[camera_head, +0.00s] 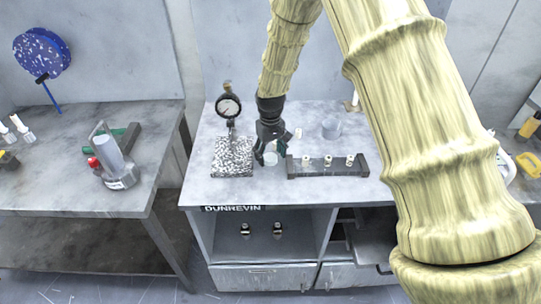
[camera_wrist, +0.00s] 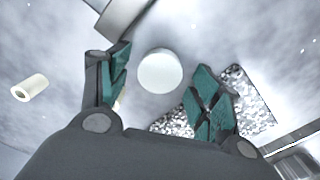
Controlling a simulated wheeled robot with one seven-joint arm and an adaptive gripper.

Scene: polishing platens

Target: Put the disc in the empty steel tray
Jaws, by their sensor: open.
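A pale round disc (camera_wrist: 160,71) lies on the bench top between the spread fingers of my gripper (camera_wrist: 158,95) in the wrist view. It also shows in the head view (camera_head: 270,159), just below the fingertips. My gripper (camera_head: 272,150) is open and empty, its teal fingers pointing down over the disc; I cannot tell if a finger touches it. A grey metal tray-like piece (camera_head: 372,243) shows below the bench top at the right, partly hidden by my arm. I cannot tell whether it is the empty steel tray.
A speckled block with a dial gauge (camera_head: 229,106) stands left of the gripper. A dark bar with several pale pegs (camera_head: 328,166) lies to the right. A clear cup (camera_head: 331,128) stands behind it. A small pale cylinder (camera_head: 298,133) is near the gripper. The bench front is clear.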

